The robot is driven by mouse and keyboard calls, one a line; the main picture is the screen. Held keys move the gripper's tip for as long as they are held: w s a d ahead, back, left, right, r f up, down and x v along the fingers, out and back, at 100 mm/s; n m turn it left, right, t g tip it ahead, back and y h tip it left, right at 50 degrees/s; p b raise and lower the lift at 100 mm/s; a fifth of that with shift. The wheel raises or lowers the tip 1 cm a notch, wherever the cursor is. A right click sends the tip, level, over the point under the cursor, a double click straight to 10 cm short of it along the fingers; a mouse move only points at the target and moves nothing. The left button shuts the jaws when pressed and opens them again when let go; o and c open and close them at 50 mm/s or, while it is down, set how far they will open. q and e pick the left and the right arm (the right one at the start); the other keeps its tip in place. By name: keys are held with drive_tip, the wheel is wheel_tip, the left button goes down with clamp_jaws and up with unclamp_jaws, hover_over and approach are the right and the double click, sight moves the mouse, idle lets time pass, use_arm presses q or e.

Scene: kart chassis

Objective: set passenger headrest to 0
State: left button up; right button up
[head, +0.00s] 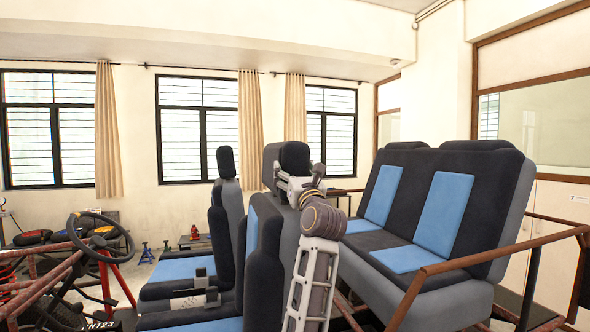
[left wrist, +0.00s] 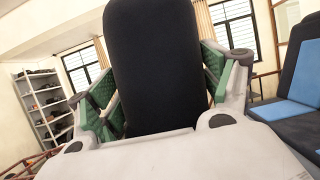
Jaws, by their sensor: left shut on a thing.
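The passenger headrest (head: 295,157) is a dark padded block at the top of the nearer front seat (head: 264,255). My left gripper (head: 293,184) is shut on this headrest from behind. In the left wrist view the headrest (left wrist: 158,65) stands upright between the green-padded fingers of my left gripper (left wrist: 160,95), one on each side. Its lower end is hidden behind the gripper's body, and its posts do not show. The other front headrest (head: 226,162) stands upright on the farther seat. My right gripper is not in view.
The rear bench (head: 428,215), black, grey and blue, stands close to the right of my left arm. A rusty frame rail (head: 460,262) crosses at the lower right. The steering wheel (head: 100,238) is at the left. Shelves (left wrist: 42,105) stand at the far wall.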

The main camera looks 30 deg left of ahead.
use_arm(q)
drive_tip(key=shift+f, duration=0.5)
drive_tip(key=o, duration=1.4)
drive_tip(key=shift+w, duration=0.1)
drive_tip(key=shift+v, duration=6)
drive_tip(key=shift+r, duration=0.1)
